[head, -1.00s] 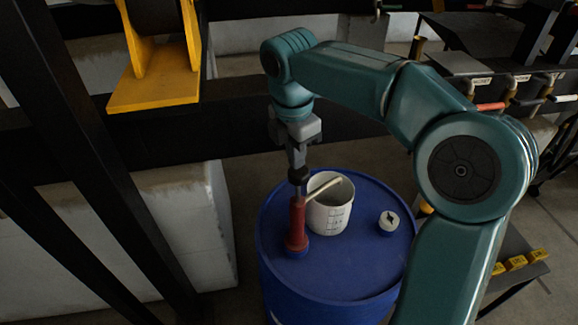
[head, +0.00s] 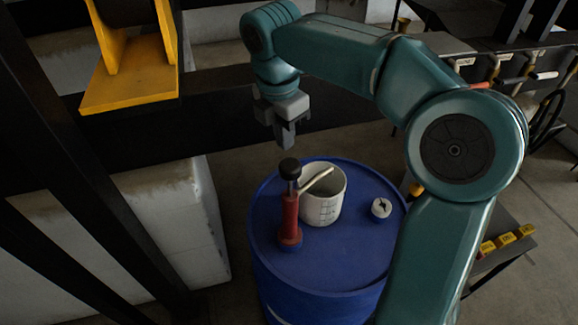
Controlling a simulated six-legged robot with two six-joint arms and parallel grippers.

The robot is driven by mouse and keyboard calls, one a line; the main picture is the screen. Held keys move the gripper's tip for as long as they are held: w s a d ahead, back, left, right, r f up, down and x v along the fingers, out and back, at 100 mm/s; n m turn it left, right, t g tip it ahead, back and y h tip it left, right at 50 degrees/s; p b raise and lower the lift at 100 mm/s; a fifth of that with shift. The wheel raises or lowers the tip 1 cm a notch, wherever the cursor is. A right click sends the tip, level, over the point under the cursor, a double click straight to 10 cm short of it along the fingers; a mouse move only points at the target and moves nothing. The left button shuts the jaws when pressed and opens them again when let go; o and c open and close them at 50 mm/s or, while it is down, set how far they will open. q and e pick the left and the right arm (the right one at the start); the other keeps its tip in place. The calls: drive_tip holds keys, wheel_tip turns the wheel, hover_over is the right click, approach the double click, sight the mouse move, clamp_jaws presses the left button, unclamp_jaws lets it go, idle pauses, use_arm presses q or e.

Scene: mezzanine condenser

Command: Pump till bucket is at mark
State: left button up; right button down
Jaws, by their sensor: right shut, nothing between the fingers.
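A red hand pump (head: 290,220) with a black knob (head: 289,168) stands upright on a blue drum (head: 345,258). Its pale spout reaches over a white bucket (head: 322,206) beside it on the drum top. The bucket has dark graduation marks on its side; the liquid level inside cannot be made out. My right gripper (head: 286,142) is shut and empty, pointing down just above the pump knob, apart from it. My left gripper is out of view.
A white-and-grey cap (head: 381,207) sits on the drum's right side. A yellow bracket (head: 130,88) hangs at upper left beside dark steel beams. Labelled valves (head: 500,68) line a rack at upper right. Yellow blocks (head: 506,240) lie on a low shelf at right.

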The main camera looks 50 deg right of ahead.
sight(288, 165)
drive_tip(key=shift+s+a+f, duration=0.1)
drive_tip(key=shift+f, duration=0.4)
drive_tip(key=f+b, duration=0.4)
drive_tip(key=shift+d+f+b, duration=0.35)
drive_tip(key=shift+b, duration=0.05)
drive_tip(key=shift+f+b, duration=0.3)
drive_tip(key=shift+a, duration=0.1)
drive_tip(key=shift+s+r, duration=0.1)
